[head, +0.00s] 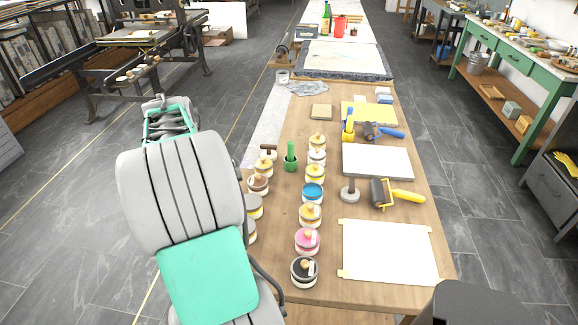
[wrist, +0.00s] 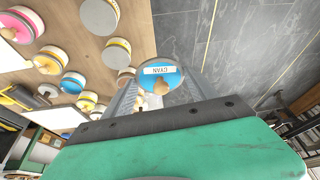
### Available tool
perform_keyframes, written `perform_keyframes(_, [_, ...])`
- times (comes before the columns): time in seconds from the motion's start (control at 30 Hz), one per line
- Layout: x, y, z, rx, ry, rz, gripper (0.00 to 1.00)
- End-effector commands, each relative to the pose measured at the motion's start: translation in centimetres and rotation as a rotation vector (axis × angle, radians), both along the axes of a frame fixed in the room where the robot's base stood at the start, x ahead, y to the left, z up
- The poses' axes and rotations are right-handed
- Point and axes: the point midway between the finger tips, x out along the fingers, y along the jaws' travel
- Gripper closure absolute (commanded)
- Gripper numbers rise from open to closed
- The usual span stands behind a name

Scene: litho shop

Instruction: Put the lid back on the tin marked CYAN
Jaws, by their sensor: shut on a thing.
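In the wrist view my gripper (wrist: 161,92) is shut on the wooden knob of a round lid (wrist: 149,72). The lid has a blue face and a white label reading CYAN, and hangs clear of the table, over the floor in that view. An uncovered tin with blue contents (head: 312,193) stands in the right column of tins on the wooden table. It also shows in the wrist view (wrist: 73,83). No marking on it can be read. In the head view my own arm hides the gripper and lid.
Knobbed tins stand close by: yellow (head: 310,214), pink (head: 307,241), black (head: 304,271). A second column, including a brown-topped tin (head: 258,183), stands to the left. A grey round-based tool (head: 350,192) and yellow-handled roller (head: 385,193) lie right of the blue tin.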

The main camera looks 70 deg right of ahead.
Motion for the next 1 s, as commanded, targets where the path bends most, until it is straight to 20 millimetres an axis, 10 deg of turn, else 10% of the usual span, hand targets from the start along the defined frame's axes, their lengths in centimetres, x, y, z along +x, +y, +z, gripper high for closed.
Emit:
perform_keyframes(0.2, [-10.1, -11.4, -3.2, -0.003, 0.007, -0.377, 0.72])
perform_keyframes(0.5, [-23.7, -19.5, -7.0, -0.017, 0.014, -0.755, 0.72])
perform_keyframes(1.0, [-26.3, -20.5, -10.2, -0.02, 0.015, -0.82, 0.72])
